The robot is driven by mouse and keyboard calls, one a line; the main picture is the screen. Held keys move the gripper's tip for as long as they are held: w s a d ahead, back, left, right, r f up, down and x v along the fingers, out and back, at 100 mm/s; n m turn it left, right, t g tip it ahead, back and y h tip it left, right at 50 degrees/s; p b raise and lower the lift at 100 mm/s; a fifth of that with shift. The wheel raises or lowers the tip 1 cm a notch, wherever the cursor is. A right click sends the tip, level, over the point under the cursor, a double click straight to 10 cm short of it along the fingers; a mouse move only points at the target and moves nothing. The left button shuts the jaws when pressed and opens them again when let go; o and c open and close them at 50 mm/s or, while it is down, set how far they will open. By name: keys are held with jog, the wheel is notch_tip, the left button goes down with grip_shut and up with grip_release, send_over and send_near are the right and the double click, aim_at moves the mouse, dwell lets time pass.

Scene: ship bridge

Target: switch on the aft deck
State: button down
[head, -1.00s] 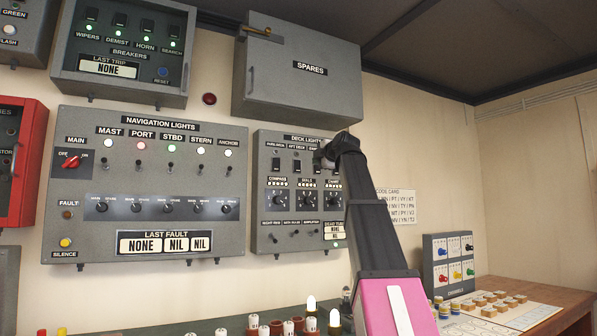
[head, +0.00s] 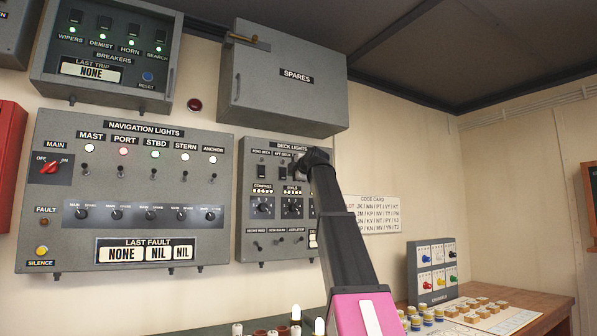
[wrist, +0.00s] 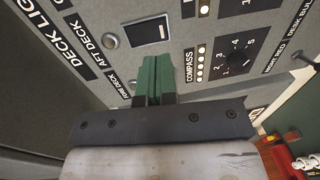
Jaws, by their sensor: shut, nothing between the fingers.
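The deck lights panel (head: 250,215) is on the wall at the middle of the head view. The aft deck label (wrist: 87,61) shows in the wrist view, with a round lamp (wrist: 110,40) beside it that looks unlit. The dark aft deck rocker switch (wrist: 148,31) in its silver frame lies just beyond my fingertips. It also shows in the head view (head: 283,173), left of my arm's end. My gripper (wrist: 154,62) is shut and empty, with green fingers close to the switch's edge; contact cannot be told. The fore deck switch (head: 261,171) is hidden in the wrist view.
The compass dial (wrist: 236,60) sits near my fingers. A spares cabinet (head: 290,85) juts out above the panel. The navigation lights panel (head: 125,190) is to the left. A desk with small parts (head: 500,315) stands at the lower right.

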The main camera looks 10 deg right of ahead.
aim_at(283, 178)
jog(key=x, duration=0.5)
jog(key=shift+w+a, duration=0.1)
jog(key=shift+w, duration=0.3)
jog(key=shift+w+a+f, duration=0.1)
jog(key=shift+w+f, duration=0.05)
jog(key=shift+w, duration=0.2)
jog(key=shift+s, duration=0.15)
jog(key=shift+s, duration=0.1)
